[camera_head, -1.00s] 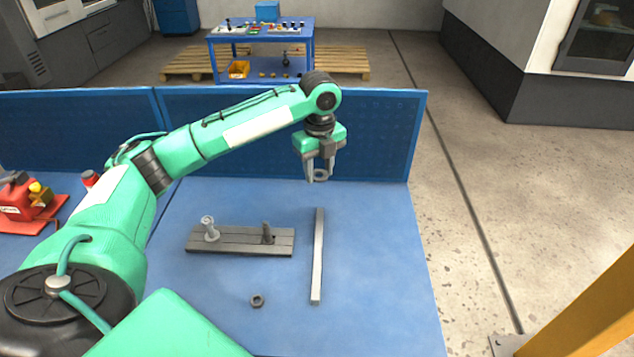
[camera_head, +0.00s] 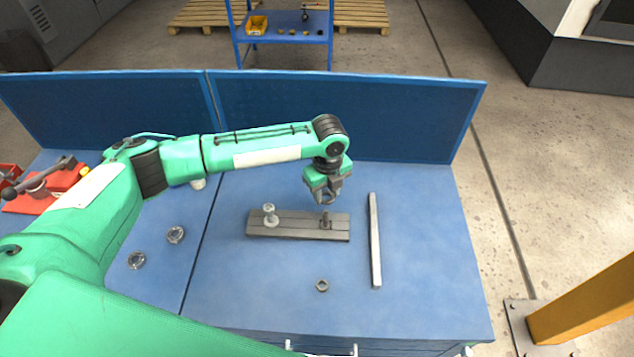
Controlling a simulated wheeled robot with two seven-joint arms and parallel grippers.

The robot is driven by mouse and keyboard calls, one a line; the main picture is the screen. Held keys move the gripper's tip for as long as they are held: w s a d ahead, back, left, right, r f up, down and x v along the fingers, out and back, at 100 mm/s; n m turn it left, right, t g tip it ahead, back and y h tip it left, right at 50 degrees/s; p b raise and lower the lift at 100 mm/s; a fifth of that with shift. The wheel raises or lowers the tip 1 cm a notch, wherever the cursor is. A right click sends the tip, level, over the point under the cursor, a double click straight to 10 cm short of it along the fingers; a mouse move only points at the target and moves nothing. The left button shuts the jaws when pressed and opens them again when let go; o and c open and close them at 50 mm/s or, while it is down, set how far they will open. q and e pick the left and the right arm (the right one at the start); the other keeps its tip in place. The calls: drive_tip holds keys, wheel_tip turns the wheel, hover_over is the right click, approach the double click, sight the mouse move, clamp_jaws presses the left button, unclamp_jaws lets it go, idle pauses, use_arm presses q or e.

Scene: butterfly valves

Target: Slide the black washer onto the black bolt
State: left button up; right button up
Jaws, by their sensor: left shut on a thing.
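My left gripper (camera_head: 327,196) points down and is shut on a dark ring, the washer (camera_head: 328,200). It hangs just above and behind the black bolt (camera_head: 326,222), which stands upright on the right part of a dark grey slotted plate (camera_head: 298,231). In this view the washer's lower edge is close to the bolt's top; I cannot tell the exact gap or whether they line up. A lighter grey bolt (camera_head: 270,216) stands on the plate's left part. My right gripper is not in view.
A dark nut (camera_head: 322,285) lies in front of the plate. A long grey bar (camera_head: 375,240) lies to its right. Two rings (camera_head: 175,235) (camera_head: 136,260) and a red object (camera_head: 60,180) are at the left. A blue panel (camera_head: 345,118) borders the table's back.

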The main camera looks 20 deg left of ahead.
sight(326, 210)
use_arm(q)
drive_tip(key=shift+f+b, duration=0.6)
drive_tip(key=shift+f, duration=0.15)
wheel_tip(326, 210, down, 2)
drive_tip(key=shift+f+b, duration=0.2)
drive_tip(key=shift+b, duration=0.95)
drive_tip(key=shift+f, duration=0.5)
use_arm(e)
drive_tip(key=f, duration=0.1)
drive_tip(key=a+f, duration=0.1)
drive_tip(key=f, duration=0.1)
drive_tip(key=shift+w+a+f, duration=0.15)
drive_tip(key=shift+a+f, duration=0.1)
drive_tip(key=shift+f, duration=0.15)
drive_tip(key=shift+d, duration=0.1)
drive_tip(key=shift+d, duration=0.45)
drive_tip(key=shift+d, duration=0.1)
use_arm(q)
drive_tip(key=shift+f+p, duration=0.1)
drive_tip(key=shift+p, duration=0.2)
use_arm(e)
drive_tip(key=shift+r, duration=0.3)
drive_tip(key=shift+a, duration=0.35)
